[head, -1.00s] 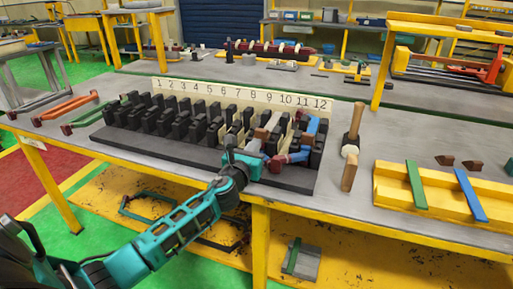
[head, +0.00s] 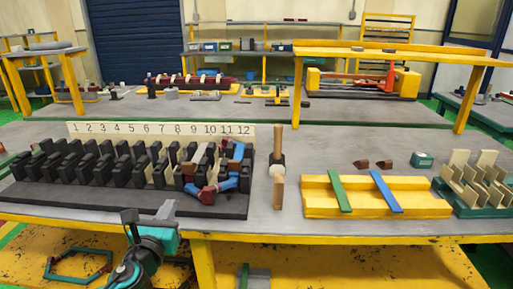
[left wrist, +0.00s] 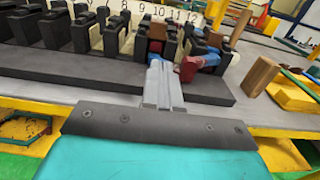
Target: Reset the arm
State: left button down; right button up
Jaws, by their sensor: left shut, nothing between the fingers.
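My left arm comes in from the bottom of the head view. Its left gripper (head: 148,214) is shut and empty, in front of the near edge of the black slotted stator block (head: 110,200). In the left wrist view the shut fingers (left wrist: 160,88) point at the block's front edge, apart from the coils. The block has rows of black teeth and a number strip (head: 160,129) marked 1 to 12 behind them. A blue and red coil (head: 215,188) sits at the right-hand slots. My right gripper is not in view.
A wooden-handled mallet (head: 278,165) stands right of the block. A yellow tray (head: 330,206) holds a green strip (head: 340,192) and a blue strip (head: 386,192). A green rack (head: 470,208) stands at the far right. The bench's front edge is close to my gripper.

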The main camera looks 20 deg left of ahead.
pick_arm(q)
jog(key=s+d+f+n+g+h, duration=0.3)
jog(key=s+d+f+n, duration=0.5)
jog(key=n, duration=0.7)
jog(key=s+d+f+n+g+h, duration=0.3)
jog(key=s+d+f+n, duration=0.6)
jog(key=n, duration=0.7)
notch_tip(320, 180, down, 3)
jog(key=shift+s+g, duration=0.4)
